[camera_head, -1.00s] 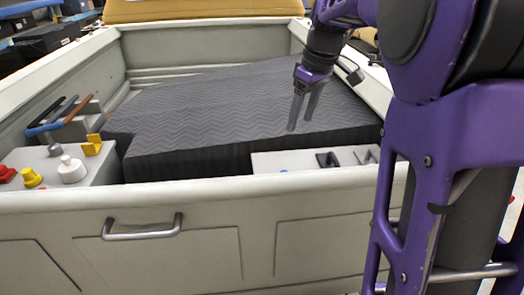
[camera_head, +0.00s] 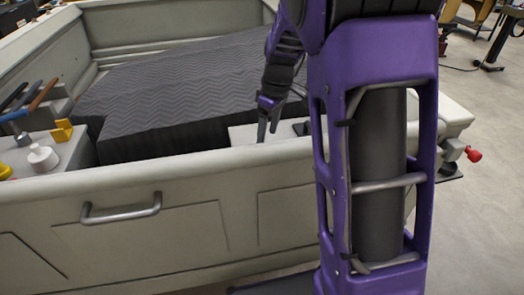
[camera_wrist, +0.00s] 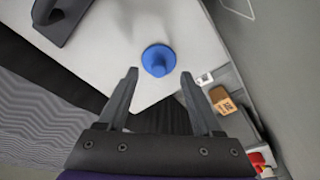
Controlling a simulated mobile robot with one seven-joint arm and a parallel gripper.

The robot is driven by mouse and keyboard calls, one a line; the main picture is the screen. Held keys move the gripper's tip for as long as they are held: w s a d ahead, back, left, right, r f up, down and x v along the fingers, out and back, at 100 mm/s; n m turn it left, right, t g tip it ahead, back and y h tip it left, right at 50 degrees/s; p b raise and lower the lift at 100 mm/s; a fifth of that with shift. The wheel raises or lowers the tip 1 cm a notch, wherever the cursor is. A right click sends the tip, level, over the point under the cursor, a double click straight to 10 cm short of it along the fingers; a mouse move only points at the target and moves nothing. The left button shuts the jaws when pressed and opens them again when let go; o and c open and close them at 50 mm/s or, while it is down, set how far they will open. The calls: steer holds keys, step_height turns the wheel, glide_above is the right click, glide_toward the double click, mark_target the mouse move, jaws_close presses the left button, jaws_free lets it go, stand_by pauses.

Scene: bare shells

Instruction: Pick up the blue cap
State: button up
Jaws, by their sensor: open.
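The blue cap (camera_wrist: 158,61) is a round blue piece with a raised knob, standing on a pale grey surface (camera_wrist: 190,30) in the wrist view. My gripper (camera_wrist: 158,78) is open and empty, and the cap shows just beyond and between its fingertips, apart from them. In the head view my gripper (camera_head: 268,132) points down over the pale ledge at the near wall of the grey shell. The cap cannot be made out in the head view.
A dark bracket (camera_wrist: 62,18) stands near the cap. A brown box (camera_wrist: 222,101) and a red item (camera_wrist: 258,160) lie lower, beyond the ledge edge. The dark padded block (camera_head: 170,95) fills the shell's middle. A white cap (camera_head: 42,157) and yellow pieces (camera_head: 62,131) sit at left.

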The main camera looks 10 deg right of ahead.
steer(key=f, duration=0.2)
steer(key=w+a+f, duration=0.1)
steer(key=f, duration=0.1)
steer(key=shift+w+f, duration=0.1)
steer(key=shift+c, duration=0.4)
jaws_close()
